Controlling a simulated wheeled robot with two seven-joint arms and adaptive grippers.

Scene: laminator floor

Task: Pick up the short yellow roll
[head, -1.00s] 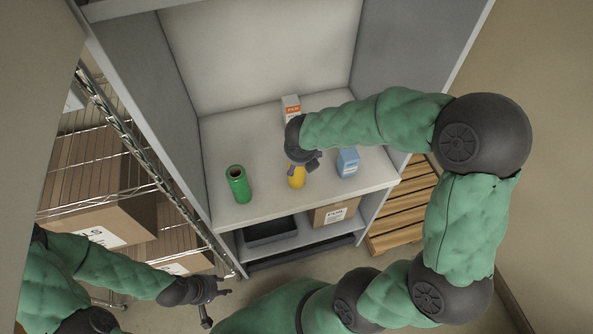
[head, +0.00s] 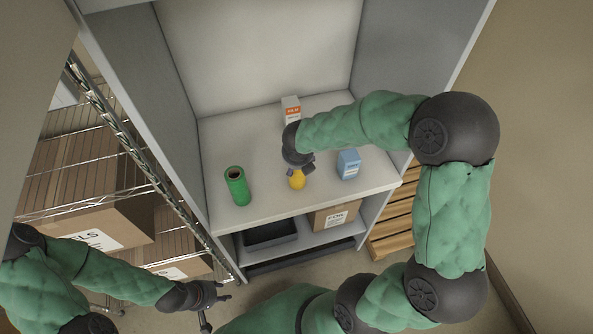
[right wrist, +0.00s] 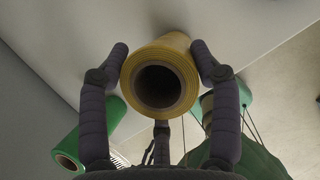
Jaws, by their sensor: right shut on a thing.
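The short yellow roll (head: 297,180) is upright at the workbench's front middle, mostly hidden by my right gripper (head: 299,163) above it. In the right wrist view, the yellow roll (right wrist: 181,45) shows its dark hollow end. My right gripper's fingers (right wrist: 160,75) are shut on the roll, one on each side and a third below. I cannot tell whether its bottom touches the top. My left gripper (head: 218,305) is open and empty, low in front of the bench near the wire rack.
A green roll (head: 237,187) stands left on the bench top (head: 265,205). A blue box (head: 348,165) stands to the right and a white-orange box (head: 291,108) behind. A black tray (head: 270,234) and a carton (head: 335,215) sit below. A wire rack (head: 120,130) is at left.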

